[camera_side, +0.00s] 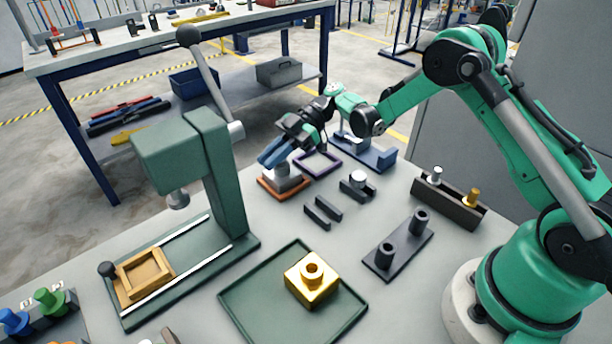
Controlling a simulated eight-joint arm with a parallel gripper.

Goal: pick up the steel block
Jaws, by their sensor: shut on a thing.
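The steel block (284,180) is a grey metal piece at the orange square frame (264,187), near the far edge of the table. My gripper (272,160) reaches down to it from the upper right. Its blue fingers are shut on the block and cover its upper part. I cannot tell whether the block rests in the frame or hangs just above it.
A purple frame (318,164) lies right of the block. A green press (222,190) stands to the left. A green tray (235,305) holds a gold block (312,280) in front. Dark bars (317,217), a two-post plate (403,250) and a dark rack (445,200) stand nearby.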

